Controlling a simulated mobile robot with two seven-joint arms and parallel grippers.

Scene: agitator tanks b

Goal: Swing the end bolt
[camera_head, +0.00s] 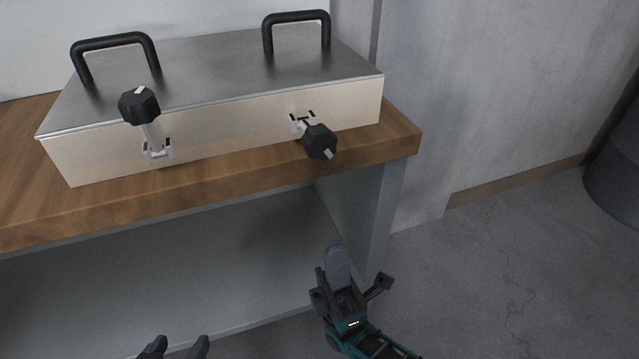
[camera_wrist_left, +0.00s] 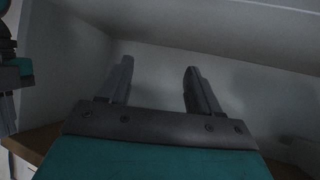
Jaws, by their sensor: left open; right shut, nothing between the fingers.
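A metal box (camera_head: 230,125) with a lid (camera_head: 215,65) has two swing bolts with black knobs on its front. The left bolt (camera_head: 139,106) stands upright, its knob at the lid's edge. The right bolt (camera_head: 319,141) is swung down and sticks out from its bracket (camera_head: 301,122). My left gripper (camera_head: 176,347) is low at the bottom edge, below the bench and apart from the box. In the left wrist view its two fingers (camera_wrist_left: 157,85) are apart with nothing between them. My right gripper (camera_head: 337,262) is shut and empty, below the right bolt in front of the bench.
The box stands on a wooden bench top (camera_head: 400,135) near its right end. Two black handles rise from the lid, one at left (camera_head: 113,42) and one at right (camera_head: 296,17). A dark round container (camera_head: 615,165) stands at the far right. The floor right of the bench is clear.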

